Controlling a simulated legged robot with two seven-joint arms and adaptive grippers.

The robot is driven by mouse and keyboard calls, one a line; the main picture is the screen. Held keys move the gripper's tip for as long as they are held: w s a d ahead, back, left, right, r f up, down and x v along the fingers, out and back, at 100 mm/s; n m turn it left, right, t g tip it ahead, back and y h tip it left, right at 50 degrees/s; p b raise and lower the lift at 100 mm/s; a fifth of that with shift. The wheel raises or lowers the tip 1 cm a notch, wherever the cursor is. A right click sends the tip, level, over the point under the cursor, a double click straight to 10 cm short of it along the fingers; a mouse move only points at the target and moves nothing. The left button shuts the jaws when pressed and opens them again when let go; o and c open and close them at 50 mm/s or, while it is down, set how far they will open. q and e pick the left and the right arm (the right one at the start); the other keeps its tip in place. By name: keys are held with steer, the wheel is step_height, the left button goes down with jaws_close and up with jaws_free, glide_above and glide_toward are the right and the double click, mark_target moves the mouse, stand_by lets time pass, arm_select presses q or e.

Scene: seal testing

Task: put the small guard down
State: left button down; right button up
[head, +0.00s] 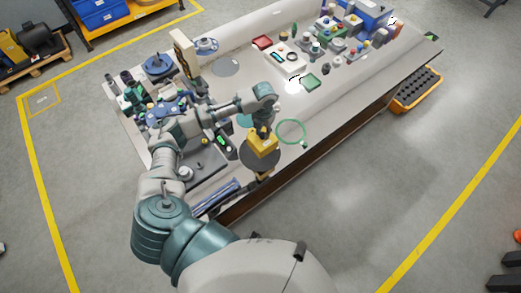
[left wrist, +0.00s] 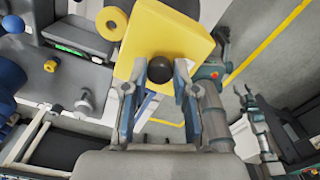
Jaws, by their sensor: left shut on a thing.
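The small guard, a yellow block (head: 262,143), is in my left gripper (head: 264,128) over the front part of the bench. In the left wrist view the yellow guard (left wrist: 165,38) has a dark round knob on its near face. The two fingers of my left gripper (left wrist: 160,76) are shut on this knob. In the head view a dark grey disc (head: 258,160) shows just below the guard; I cannot tell whether they touch.
A green ring (head: 291,131) lies right of the guard near the bench's front edge. A green pad (head: 311,82) and a white box (head: 286,57) lie farther back. Blue rods (head: 217,196) lie at the near edge. The bench (head: 340,100) has free surface right of the ring.

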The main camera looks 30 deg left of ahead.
arm_select(q)
step_height(320, 180, down, 9)
steer(key=shift+f, duration=0.1)
stand_by(0.3)
steer(key=c, duration=0.9)
jaws_free()
step_height(320, 180, up, 12)
steer(key=shift+w+r, duration=0.1)
steer(key=shift+w, duration=0.05)
